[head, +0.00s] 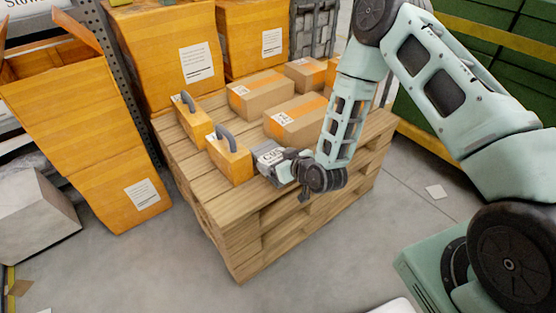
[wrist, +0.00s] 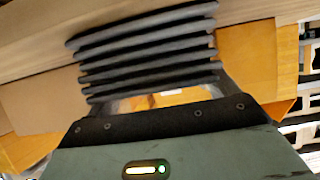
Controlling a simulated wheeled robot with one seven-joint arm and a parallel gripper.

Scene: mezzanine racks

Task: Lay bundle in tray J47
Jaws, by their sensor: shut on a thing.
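My gripper (head: 277,164) reaches left, low over the pallet's right-hand front part, close to the nearer orange carrier with a grey handle (head: 230,158). In the wrist view, several dark grey parallel bars (wrist: 147,50) lie across in front of my palm. I cannot tell for sure which of these are ribbed fingers and which the bundle, and the contact is hidden. A second orange handled carrier (head: 193,117) stands behind the first. I can read no J47 marking, so I cannot tell which thing is tray J47.
The wooden pallet stack (head: 240,230) bears taped cardboard boxes (head: 297,118) behind my gripper. Tall orange bins (head: 98,120) stand at left and behind. A grey box (head: 35,215) is at far left. Dark green crates (head: 440,90) stand at right. The floor in front is clear.

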